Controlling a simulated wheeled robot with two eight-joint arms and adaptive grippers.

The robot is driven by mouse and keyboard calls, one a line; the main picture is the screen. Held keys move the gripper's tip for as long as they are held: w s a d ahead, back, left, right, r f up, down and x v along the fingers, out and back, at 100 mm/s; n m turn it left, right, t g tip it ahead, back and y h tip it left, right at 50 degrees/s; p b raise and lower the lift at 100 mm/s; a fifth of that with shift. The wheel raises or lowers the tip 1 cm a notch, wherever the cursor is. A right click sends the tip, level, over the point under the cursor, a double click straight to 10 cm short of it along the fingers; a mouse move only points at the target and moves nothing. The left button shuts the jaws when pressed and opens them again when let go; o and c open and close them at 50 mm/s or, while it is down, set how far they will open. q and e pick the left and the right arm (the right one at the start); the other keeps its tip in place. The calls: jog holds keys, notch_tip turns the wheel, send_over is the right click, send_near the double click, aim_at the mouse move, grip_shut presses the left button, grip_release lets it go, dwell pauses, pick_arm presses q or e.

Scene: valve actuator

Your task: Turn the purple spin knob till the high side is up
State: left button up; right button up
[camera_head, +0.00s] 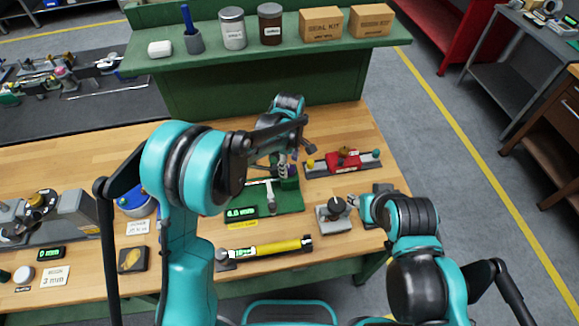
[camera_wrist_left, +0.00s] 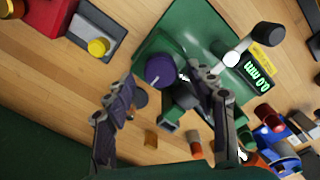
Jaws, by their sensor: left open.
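The purple knob (camera_wrist_left: 159,68) is a round dark-purple cap on a green fixture (camera_wrist_left: 205,30) in the left wrist view. In the head view the fixture's green base (camera_head: 292,203) shows on the bench, with the knob mostly hidden behind my left gripper (camera_head: 284,168). My left gripper is open, and in the left wrist view its two dark fingers (camera_wrist_left: 164,82) lie on either side of the knob. I cannot tell whether they touch it. The knob's high side cannot be made out. My right arm ends near a small grey device; its fingers (camera_head: 357,203) are unclear.
A lit display (camera_head: 241,213) stands at the fixture's front left. A green shelf (camera_head: 390,39) holds jars and boxes.

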pick_arm(q)
jog(key=shift+f, duration=0.85)
jog(key=c, duration=1.2)
jog(key=shift+o, duration=0.2)
